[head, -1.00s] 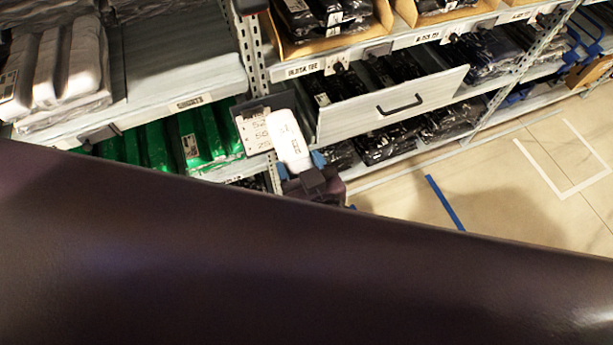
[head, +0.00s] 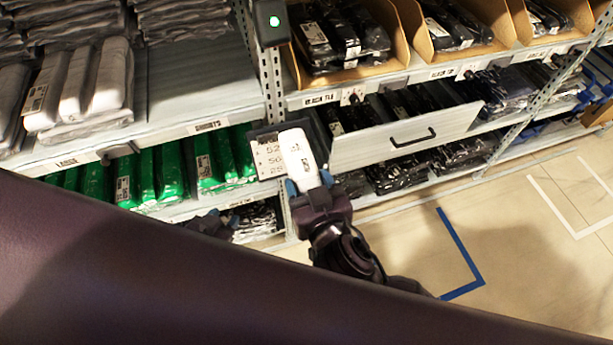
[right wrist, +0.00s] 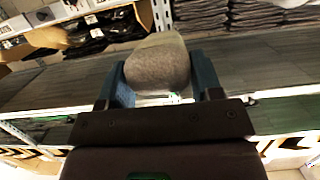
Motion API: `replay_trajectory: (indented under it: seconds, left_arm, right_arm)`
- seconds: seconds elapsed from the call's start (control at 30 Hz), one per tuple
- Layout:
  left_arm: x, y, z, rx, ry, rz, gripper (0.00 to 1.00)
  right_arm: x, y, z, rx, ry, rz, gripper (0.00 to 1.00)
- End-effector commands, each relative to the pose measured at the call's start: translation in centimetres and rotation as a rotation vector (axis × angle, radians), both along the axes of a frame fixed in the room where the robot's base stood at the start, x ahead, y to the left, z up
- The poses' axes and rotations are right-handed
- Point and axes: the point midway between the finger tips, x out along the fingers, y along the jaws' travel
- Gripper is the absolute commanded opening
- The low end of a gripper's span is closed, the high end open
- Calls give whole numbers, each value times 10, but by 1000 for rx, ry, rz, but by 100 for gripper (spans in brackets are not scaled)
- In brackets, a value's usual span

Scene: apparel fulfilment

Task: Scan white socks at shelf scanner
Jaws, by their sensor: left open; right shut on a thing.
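The white sock pack (head: 298,152) is held upright in my right gripper (head: 308,186), in front of the shelf post. In the right wrist view the pack looks pale and rounded (right wrist: 157,68), between the blue fingers of that gripper (right wrist: 160,85). My left gripper (head: 213,227) is low at the left, before the lower shelf, open and partly hidden by my dark arm link.
A white card with printed numbers (head: 269,158) is behind the pack. Green packs (head: 150,178) fill the lower left shelf, and white packs (head: 108,78) lie above. A drawer (head: 410,138) juts out at right. Open floor (head: 520,250) has blue and white tape marks.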

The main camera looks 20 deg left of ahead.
Motion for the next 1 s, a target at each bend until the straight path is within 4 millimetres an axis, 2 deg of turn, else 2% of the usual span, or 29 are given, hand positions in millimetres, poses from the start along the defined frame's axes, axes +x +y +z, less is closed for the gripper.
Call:
replay_trajectory:
  seconds: [0.03,0.13,0.43,1.0]
  left_arm:
    - [-1,0,9,0,2,0,43]
    - [-2,0,16,1,5,-1,43]
    - [-2,0,11,1,5,0,43]
    - [-2,0,11,1,6,0,43]
  right_arm:
    - [-5,-3,11,1,3,-1,36]
    - [-12,-8,23,1,3,-1,36]
    - [-33,-22,55,4,0,0,36]
    - [-35,-24,59,0,0,0,36]
